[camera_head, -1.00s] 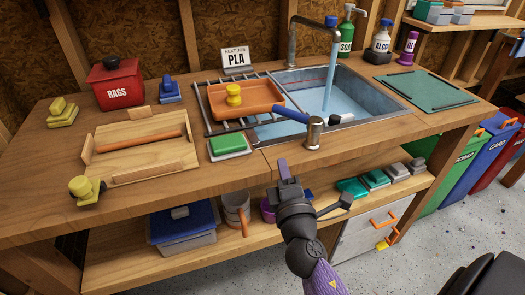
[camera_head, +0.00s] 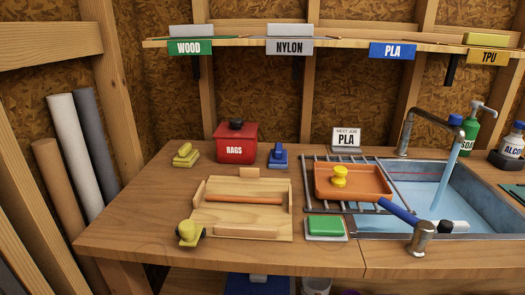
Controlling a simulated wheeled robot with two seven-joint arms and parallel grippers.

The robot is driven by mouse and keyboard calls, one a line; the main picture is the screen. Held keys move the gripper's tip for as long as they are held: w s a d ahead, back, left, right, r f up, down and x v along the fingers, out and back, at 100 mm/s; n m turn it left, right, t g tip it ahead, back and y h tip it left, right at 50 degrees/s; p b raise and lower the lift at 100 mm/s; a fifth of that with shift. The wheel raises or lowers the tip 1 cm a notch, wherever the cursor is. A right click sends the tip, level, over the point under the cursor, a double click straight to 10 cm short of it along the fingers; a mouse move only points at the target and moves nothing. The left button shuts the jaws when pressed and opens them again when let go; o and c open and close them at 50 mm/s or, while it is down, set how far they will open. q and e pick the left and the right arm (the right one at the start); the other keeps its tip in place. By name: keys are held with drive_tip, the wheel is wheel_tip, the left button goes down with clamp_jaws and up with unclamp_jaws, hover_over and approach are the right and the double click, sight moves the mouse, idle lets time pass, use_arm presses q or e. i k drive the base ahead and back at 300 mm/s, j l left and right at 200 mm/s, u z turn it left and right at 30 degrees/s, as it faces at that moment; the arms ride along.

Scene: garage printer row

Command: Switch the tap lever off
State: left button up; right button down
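The tap lever (camera_head: 398,211) is a blue handle on a metal post (camera_head: 421,238) at the sink's front edge. It points up and left, toward the orange tray. A stream of water (camera_head: 446,175) runs from the tip into the blue water in the basin. Neither of my grippers is in view.
An orange tray (camera_head: 335,193) with a yellow knob-like piece (camera_head: 340,178) sits on the rack left of the lever. A green sponge-like block (camera_head: 325,226) lies nearby. A wooden tray (camera_head: 228,220) and red rags box (camera_head: 236,144) are further left. A shelf (camera_head: 345,40) runs above.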

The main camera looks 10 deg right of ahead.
sight(424, 230)
drive_tip(key=z, duration=1.4)
